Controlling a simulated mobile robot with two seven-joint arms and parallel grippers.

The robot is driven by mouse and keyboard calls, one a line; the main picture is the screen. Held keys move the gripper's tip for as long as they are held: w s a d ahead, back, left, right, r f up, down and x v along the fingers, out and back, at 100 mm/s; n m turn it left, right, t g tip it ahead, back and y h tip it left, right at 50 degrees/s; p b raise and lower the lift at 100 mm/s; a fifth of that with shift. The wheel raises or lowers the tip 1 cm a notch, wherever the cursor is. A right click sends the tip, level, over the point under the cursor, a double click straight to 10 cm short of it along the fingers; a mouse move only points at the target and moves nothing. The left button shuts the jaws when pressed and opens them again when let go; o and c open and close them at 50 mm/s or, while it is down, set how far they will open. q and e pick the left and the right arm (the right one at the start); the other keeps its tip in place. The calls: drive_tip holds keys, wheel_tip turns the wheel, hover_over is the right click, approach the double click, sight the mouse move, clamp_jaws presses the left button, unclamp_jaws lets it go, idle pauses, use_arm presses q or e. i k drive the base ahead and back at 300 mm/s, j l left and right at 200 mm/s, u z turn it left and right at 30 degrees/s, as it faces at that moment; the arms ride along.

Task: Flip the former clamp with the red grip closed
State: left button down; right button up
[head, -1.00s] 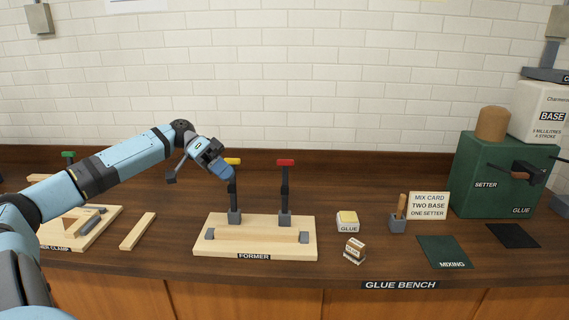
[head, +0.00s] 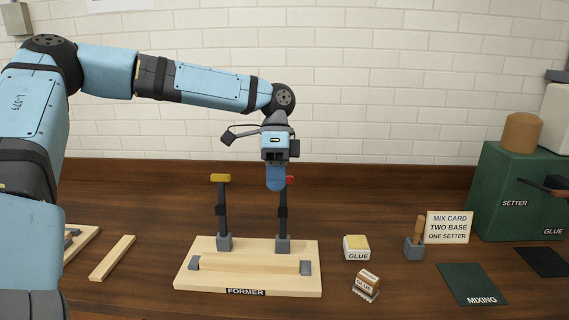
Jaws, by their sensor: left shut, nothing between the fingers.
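The former (head: 195,284) is a pale wooden board on the bench with two upright clamps. The red-grip clamp (head: 283,230) stands upright on the right, its red grip (head: 290,180) partly hidden behind my gripper. The yellow-grip clamp (head: 222,215) stands upright on the left, with its yellow grip (head: 220,178) in clear view. My left gripper (head: 276,188) is shut and empty, pointing down at the red grip and overlapping it in the picture. I cannot tell whether it touches the grip. My right gripper is not in view.
A glue tub (head: 356,250), a small labelled block (head: 367,284), a brush holder (head: 414,248) and the mix card (head: 450,227) stand to the right. A wooden strip (head: 112,258) lies left of the former.

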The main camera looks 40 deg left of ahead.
sight(283, 209)
drive_tip(key=i+j, duration=0.8)
drive_tip(key=j, duration=0.2)
